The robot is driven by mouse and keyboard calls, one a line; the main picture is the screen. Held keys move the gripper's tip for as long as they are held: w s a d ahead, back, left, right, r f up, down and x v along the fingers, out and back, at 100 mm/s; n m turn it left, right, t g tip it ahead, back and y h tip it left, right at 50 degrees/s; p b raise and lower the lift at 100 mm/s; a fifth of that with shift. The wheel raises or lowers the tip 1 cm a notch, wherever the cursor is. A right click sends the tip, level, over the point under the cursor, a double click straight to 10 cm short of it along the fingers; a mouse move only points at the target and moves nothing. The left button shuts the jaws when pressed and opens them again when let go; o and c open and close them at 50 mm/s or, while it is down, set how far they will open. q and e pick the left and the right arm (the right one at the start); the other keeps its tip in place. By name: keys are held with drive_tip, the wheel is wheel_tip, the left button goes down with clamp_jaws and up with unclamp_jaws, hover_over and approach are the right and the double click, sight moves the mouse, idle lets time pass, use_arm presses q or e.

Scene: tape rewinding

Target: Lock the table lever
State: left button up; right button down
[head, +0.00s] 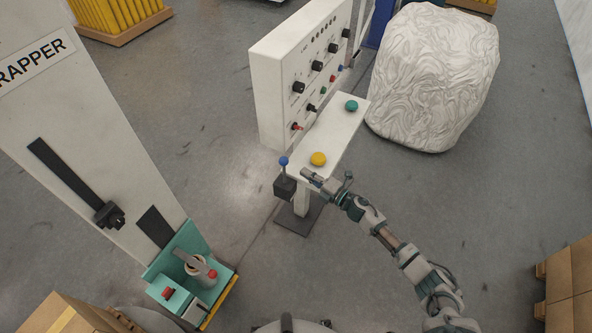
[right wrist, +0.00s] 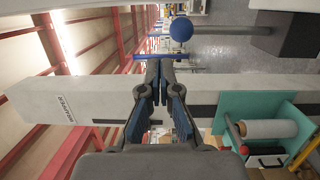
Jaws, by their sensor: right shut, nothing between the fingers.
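The table lever is a thin rod with a blue ball knob (head: 284,160), standing roughly upright on a black box (head: 285,188) at the near left end of the white table (head: 340,128). My right gripper (head: 305,174) is just right of the lever at the table's near end. Its fingers are shut and empty. In the right wrist view, the blue knob (right wrist: 181,29) and its grey rod show above the closed fingertips (right wrist: 153,62), apart from them. The dark box (right wrist: 299,38) shows at the upper right there. My left gripper is not in view.
A yellow button (head: 318,158) and a green button (head: 351,105) sit on the table. A white control panel (head: 300,75) stands behind it. The wrapper machine (head: 90,130) stands left, a wrapped load (head: 435,75) at the back right. Floor around the table is clear.

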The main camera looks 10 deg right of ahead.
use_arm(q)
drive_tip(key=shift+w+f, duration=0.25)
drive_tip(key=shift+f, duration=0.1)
use_arm(e)
drive_tip(key=v, duration=0.6)
drive_tip(key=shift+w+d+r, duration=0.2)
drive_tip(key=shift+d+r, duration=0.1)
drive_tip(key=shift+d, duration=0.1)
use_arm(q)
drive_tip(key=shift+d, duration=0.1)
use_arm(e)
drive_tip(key=shift+d, duration=0.1)
